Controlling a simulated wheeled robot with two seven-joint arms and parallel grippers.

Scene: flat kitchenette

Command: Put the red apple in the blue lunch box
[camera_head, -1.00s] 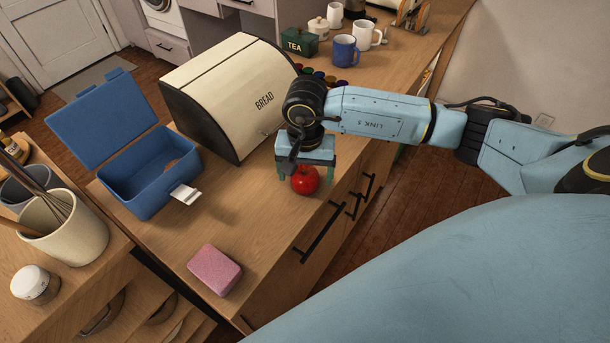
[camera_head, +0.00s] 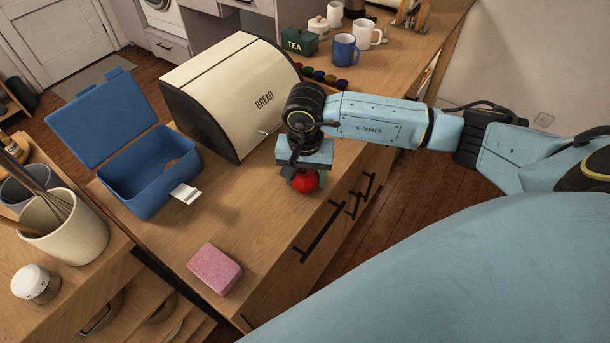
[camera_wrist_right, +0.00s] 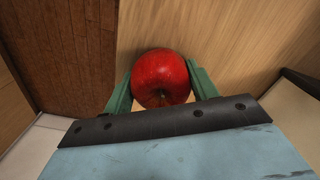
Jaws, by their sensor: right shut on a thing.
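The red apple (camera_head: 305,182) is near the front edge of the wooden counter, in front of the bread bin. My right gripper (camera_head: 304,178) is shut on it from above. In the right wrist view the apple (camera_wrist_right: 160,78) sits between the two green fingers of the gripper (camera_wrist_right: 161,88), one on each side. I cannot tell whether the apple touches the counter. The blue lunch box (camera_head: 148,187) stands open to the left on the counter, its lid (camera_head: 105,118) tilted back and its inside visible. My left gripper is not in view.
A cream bread bin (camera_head: 232,95) stands behind the gripper, close to it. A pink block (camera_head: 214,269) lies toward the front. A green tea tin (camera_head: 299,41) and mugs (camera_head: 345,50) stand farther back. A utensil crock (camera_head: 66,232) is at left. Bare counter lies between apple and lunch box.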

